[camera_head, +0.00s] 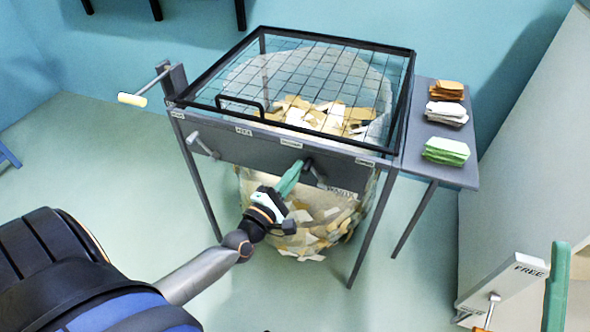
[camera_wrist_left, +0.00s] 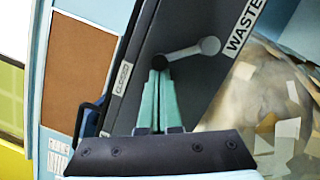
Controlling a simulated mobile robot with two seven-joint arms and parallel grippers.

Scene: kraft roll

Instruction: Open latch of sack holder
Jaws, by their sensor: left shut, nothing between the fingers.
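The sack holder is a grey stand with a dark front panel (camera_head: 240,148) and a wire-mesh lid over a translucent sack (camera_head: 330,205) of paper scraps. A latch lever sits on the panel. In the wrist view its grey arm (camera_wrist_left: 186,52) runs from a dark pivot to a round knob at right, beside a "CLOSED" label (camera_wrist_left: 122,78). My left gripper (camera_head: 296,168) has its green fingers together and empty, tips right at the lever's pivot; they also show in the wrist view (camera_wrist_left: 160,76). Contact is unclear. A green part, likely my right gripper (camera_head: 557,280), is cut off at lower right.
A side shelf (camera_head: 425,165) holds brown, white (camera_head: 447,113) and green (camera_head: 446,151) stacks. A crank with a cream grip (camera_head: 132,99) sticks out at left. Another lever (camera_head: 203,146) is on the panel's left. A pale panel with a "FREE" label (camera_head: 529,268) stands at right.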

